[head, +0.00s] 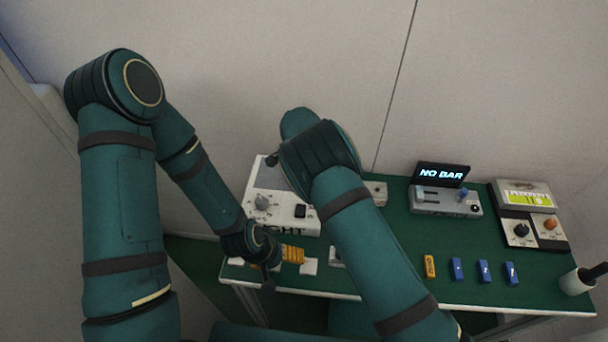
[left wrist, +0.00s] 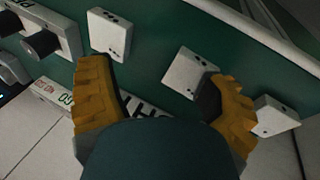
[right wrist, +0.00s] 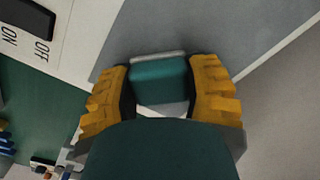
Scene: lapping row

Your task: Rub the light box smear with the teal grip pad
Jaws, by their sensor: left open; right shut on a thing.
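The light box (head: 283,212) is white with a grey panel, a knob and a dark switch, at the back left of the green bench. My right gripper (right wrist: 161,76) is shut on the teal grip pad (right wrist: 158,88) in the right wrist view. The pad is over the light box's grey panel (right wrist: 236,28); I cannot tell whether it touches. In the head view my right arm hides the pad and part of the panel. I see no smear. My left gripper (head: 285,255) is open and empty near the bench's front left edge, over small white blocks (left wrist: 190,73).
A grey unit with a "NO BAR" display (head: 441,175) stands at the back centre. A meter box (head: 526,195) is at the back right. An orange block (head: 430,266) and several blue blocks (head: 483,271) line the front.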

